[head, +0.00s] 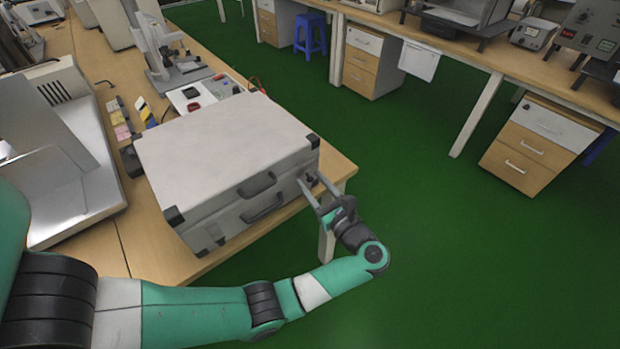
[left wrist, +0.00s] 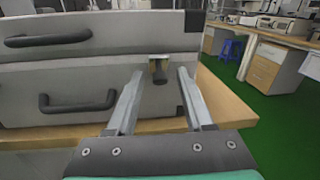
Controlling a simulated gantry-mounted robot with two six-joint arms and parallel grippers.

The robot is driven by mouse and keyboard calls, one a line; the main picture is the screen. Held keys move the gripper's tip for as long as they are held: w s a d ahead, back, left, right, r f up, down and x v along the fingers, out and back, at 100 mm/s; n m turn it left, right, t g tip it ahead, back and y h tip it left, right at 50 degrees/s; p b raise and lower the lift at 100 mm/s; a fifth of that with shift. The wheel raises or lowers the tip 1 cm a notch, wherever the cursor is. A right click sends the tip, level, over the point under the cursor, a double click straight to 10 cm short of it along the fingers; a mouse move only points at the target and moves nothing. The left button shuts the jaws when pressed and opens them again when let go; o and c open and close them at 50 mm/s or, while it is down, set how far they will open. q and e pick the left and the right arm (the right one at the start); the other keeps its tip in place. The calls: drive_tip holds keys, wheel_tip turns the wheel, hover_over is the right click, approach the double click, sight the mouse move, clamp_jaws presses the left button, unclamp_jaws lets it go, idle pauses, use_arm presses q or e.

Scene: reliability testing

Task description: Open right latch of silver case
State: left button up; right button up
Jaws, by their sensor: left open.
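The silver case (head: 215,150) lies closed on the wooden table, with two dark handles on its front face. It also fills the left of the left wrist view (left wrist: 85,78). The right latch (left wrist: 158,68) sits at the seam between lid and base, near the right end of the front. My left gripper (head: 312,186) is open at this end of the case. In the left wrist view its two fingers (left wrist: 158,85) point at the case front, one on each side of the latch, with a gap between them. Whether a fingertip touches the case cannot be told. My right gripper is not in view.
The wooden table (head: 130,235) ends just right of the case. A grey machine (head: 65,150) stands left of it, and small tools and a tray (head: 205,92) lie behind it. Green floor (head: 430,220) is open to the right. Drawer units (head: 540,140) and a blue stool (head: 310,35) stand farther off.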

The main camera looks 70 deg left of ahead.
use_arm(q)
drive_tip(key=shift+s+a, duration=0.1)
drive_tip(key=shift+a, duration=0.6)
drive_tip(key=shift+c, duration=0.3)
clamp_jaws()
drive_tip(key=shift+f, duration=0.1)
